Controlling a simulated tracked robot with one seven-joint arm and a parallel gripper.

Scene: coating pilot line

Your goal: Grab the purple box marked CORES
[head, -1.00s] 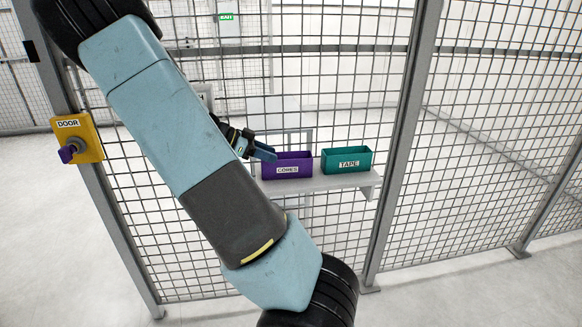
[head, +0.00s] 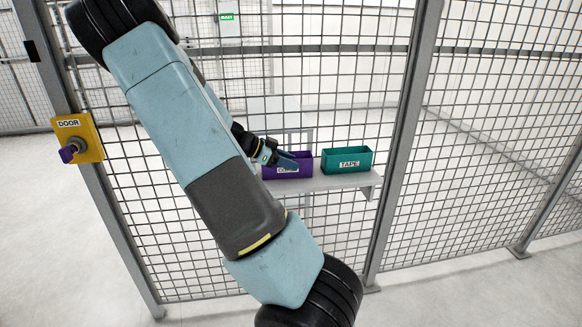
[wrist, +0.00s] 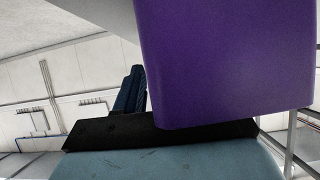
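The purple box (head: 268,170) stands on a pale shelf in the head view. Its white label is partly hidden by my gripper. My gripper (head: 293,159) is at the front and top edge of the box, with its blue fingers looking slightly apart. In the wrist view the purple box (wrist: 230,65) fills the upper right, very close to the camera. One dark ribbed finger (wrist: 130,92) shows just left of it; the other finger is hidden there. I cannot tell whether a finger touches the box.
A teal box marked TAPE (head: 346,160) stands just right of the purple box on the same shelf (head: 335,182). Wire mesh fencing with a grey post (head: 402,150) surrounds this area. A yellow DOOR switch (head: 80,140) is on the left post.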

